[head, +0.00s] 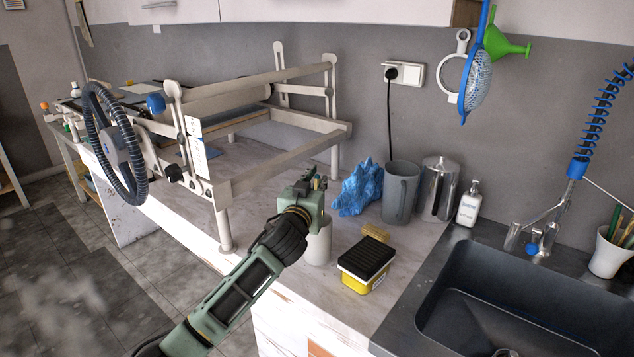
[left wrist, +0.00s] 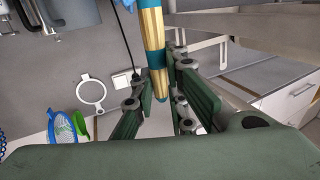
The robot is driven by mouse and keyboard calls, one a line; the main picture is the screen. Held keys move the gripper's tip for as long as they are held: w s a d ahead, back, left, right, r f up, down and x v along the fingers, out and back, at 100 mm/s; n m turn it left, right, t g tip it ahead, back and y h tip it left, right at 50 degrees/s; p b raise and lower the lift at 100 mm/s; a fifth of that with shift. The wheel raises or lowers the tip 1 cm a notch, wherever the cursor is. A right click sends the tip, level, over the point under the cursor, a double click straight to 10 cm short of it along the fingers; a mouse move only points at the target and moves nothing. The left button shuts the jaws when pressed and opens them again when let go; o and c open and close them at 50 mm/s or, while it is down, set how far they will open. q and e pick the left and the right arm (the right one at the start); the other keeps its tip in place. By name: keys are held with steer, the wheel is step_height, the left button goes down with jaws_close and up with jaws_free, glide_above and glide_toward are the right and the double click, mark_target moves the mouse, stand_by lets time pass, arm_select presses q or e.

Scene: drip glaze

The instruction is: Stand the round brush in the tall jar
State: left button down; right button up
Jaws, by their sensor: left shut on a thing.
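In the left wrist view the gripper is shut on a wooden handle with teal bands, which looks like the round brush (left wrist: 152,28). The handle's rounded teal end shows by the fingers, and its other end runs out of the top of the view. My right gripper is not in view.
A large frame (head: 270,160) rises at left. The sink (head: 530,305) lies at right.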

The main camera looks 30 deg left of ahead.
arm_select(q)
steer(key=shift+f, duration=0.5)
steer(key=c, duration=1.7)
jaws_free()
steer(key=shift+o, duration=0.2)
steer(key=v, duration=1.2)
